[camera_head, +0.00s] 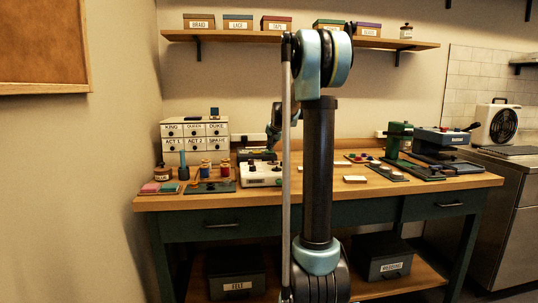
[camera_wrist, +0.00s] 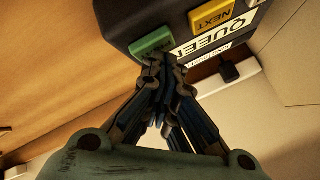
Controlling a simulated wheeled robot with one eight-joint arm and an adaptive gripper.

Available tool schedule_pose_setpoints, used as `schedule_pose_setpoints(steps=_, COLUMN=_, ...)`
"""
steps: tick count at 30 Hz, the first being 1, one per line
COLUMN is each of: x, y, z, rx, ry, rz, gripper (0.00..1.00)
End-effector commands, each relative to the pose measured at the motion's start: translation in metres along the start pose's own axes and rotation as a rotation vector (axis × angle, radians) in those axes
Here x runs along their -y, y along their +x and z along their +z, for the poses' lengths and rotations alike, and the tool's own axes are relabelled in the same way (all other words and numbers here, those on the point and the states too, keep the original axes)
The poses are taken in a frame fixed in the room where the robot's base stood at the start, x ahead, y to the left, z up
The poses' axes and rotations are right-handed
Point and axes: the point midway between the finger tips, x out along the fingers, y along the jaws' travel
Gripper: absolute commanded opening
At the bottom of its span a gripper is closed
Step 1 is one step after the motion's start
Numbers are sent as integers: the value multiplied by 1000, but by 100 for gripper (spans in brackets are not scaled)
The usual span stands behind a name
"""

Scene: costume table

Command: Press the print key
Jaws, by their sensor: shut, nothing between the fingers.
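In the wrist view, a green key (camera_wrist: 151,40) with partly hidden lettering sits on a dark device (camera_wrist: 176,18). A yellow key (camera_wrist: 211,14) marked NEXT is beside it. A white label strip (camera_wrist: 203,47) reading QUEEN runs along the device's edge. My gripper (camera_wrist: 162,66) is shut and empty. Its fingertips are right at the green key's lower edge and overlap it in the picture; I cannot tell whether they touch it.
A pale machine (camera_head: 262,176) stands at the front of the table. Spools (camera_head: 206,168) and a labelled drawer cabinet (camera_head: 194,134) are at left. A green press (camera_head: 397,138) and a dark machine (camera_head: 443,139) stand at right. The table's front middle (camera_head: 345,192) has free room.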

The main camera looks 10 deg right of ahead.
Motion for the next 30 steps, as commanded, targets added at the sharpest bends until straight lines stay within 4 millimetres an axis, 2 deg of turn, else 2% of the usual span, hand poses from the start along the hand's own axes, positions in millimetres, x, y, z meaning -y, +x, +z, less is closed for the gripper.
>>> schedule_pose_setpoints(steps=6, x=5, y=-8, z=-6, rx=0, ry=0, rz=0, gripper=0)
schedule_pose_setpoints(steps=19, x=7, y=-10, z=-8, rx=0, ry=0, rz=0, gripper=0)
schedule_pose_setpoints(steps=30, x=22, y=-30, z=-22, rx=0, ry=0, rz=0, gripper=0)
